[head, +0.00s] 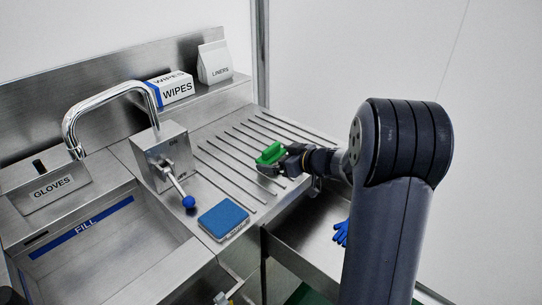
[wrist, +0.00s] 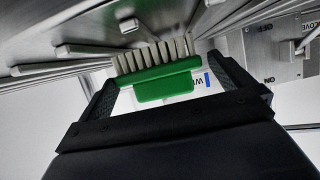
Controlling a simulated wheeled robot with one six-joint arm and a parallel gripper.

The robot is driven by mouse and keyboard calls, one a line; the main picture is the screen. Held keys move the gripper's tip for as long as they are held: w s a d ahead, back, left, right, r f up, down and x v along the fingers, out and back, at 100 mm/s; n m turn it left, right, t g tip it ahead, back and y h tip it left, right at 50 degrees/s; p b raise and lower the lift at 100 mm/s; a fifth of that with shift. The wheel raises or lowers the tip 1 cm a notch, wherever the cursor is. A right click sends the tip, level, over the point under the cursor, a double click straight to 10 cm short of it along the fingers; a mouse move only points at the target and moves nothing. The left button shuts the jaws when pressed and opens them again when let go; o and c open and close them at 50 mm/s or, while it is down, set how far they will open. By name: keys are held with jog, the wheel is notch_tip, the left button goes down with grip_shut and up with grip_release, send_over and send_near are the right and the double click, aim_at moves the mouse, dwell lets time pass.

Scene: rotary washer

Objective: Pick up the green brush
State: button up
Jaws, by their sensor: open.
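The green brush (head: 269,154) lies on the ribbed metal drainboard (head: 224,150). In the wrist view the green brush (wrist: 158,77) shows its green back and grip, with pale bristles pointing toward the drainboard ribs. My gripper (head: 276,164) is at the brush in the head view. In the wrist view my gripper (wrist: 161,82) is open, with one dark finger on each side of the brush. The brush sits between the fingers. I cannot tell whether either finger touches it.
A blue sponge pad (head: 223,220) lies at the drainboard's front left. A lever with a blue knob (head: 188,202) sticks out from the metal valve box (head: 163,155). The sink (head: 100,262) is at left. A wipes box (head: 172,88) and liners bag (head: 214,63) stand on the back shelf.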

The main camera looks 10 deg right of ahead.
aim_at(275, 157)
jog(key=x, duration=0.3)
jog(key=shift+w, duration=0.15)
jog(key=c, duration=0.7)
jog(key=shift+r, duration=0.1)
